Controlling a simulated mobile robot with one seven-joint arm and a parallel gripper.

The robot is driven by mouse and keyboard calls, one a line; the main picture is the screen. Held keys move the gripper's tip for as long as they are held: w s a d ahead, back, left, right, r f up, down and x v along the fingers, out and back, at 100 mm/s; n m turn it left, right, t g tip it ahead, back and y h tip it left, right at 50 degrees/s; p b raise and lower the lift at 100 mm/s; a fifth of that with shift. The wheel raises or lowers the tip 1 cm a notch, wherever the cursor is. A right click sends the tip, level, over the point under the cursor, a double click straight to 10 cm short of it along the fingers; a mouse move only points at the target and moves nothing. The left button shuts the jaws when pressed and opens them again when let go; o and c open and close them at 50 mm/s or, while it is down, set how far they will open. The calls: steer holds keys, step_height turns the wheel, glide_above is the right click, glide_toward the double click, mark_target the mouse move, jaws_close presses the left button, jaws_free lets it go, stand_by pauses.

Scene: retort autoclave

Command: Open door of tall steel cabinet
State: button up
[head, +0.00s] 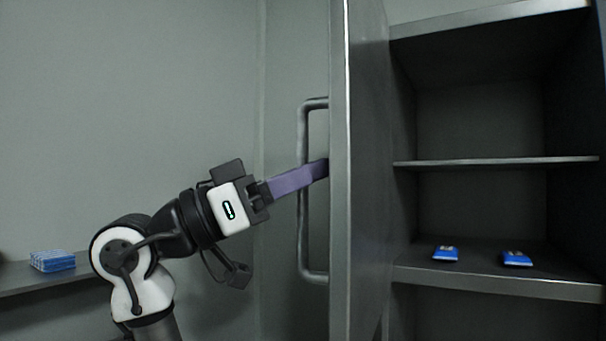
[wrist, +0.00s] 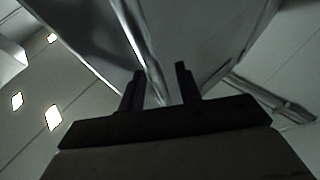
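The tall steel cabinet (head: 497,288) stands at the right in the head view, its inside showing. Its door (head: 362,120) is swung well open and seen nearly edge-on. The door's long vertical handle (head: 303,235) is on its left face. My gripper (head: 322,169) reaches in from the left at mid-handle height. One purple-grey finger crosses in front of the handle bar, its tip close to the door face; I cannot tell whether it touches. In the wrist view my gripper (wrist: 160,84) has its two fingers apart, with a pale bar or edge running down between them.
The cabinet has shelves; two blue packs (head: 446,254) (head: 516,259) lie on a lower one. A blue-and-white pack (head: 52,261) sits on a grey ledge (head: 40,284) at the left. A plain wall is behind my arm.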

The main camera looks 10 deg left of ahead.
steer(key=b+v, duration=0.4)
steer(key=v, duration=0.9)
steer(key=shift+a+b, duration=0.35)
steer(key=shift+s+f, duration=0.1)
steer(key=shift+s, duration=0.05)
